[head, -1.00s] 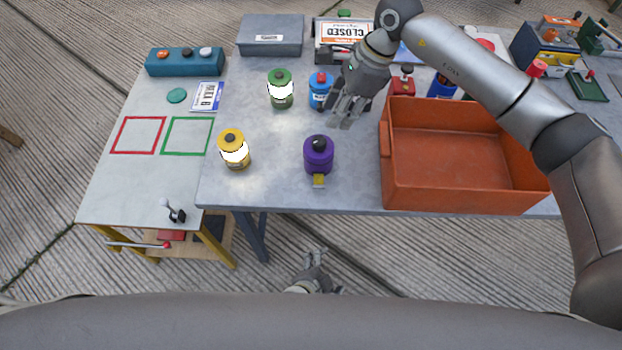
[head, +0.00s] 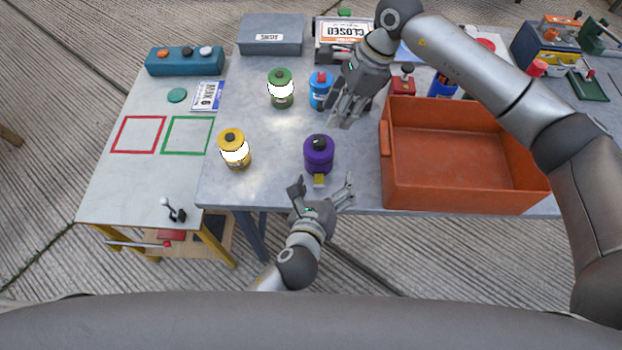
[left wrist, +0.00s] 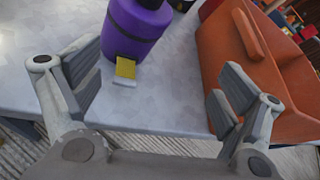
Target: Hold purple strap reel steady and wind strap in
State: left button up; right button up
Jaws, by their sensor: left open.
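The purple strap reel (head: 319,155) stands upright near the front edge of the grey table. It has a black knob on top and a short yellow strap end (head: 319,181) at its front. In the left wrist view the reel (left wrist: 137,28) and its strap end (left wrist: 125,69) show between and beyond the fingers. My left gripper (head: 321,184) is open at the table's front edge, just short of the reel and apart from it. It also shows in the left wrist view (left wrist: 155,88). My right gripper (head: 342,118) hangs behind and right of the reel; its fingers look slightly apart and hold nothing visible.
An orange bin (head: 455,198) stands right of the reel. Yellow (head: 234,150), green (head: 281,88) and blue (head: 320,91) reels stand left and behind. A side table with red (head: 138,134) and green (head: 187,135) squares adjoins at left. The table between the yellow and purple reels is clear.

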aim_at(319, 155)
pick_arm(q)
jog(key=a+m, duration=0.1)
jog(key=a+m+y, duration=0.1)
jog(key=shift+w+a+m, duration=0.3)
jog(key=shift+w+a, duration=0.05)
jog(key=shift+w+a+f+m, duration=0.15)
jog(key=shift+w+a+m, duration=0.05)
jog(key=shift+w+m, duration=0.1)
jog(key=x, duration=1)
jog(key=shift+w+f, duration=0.15)
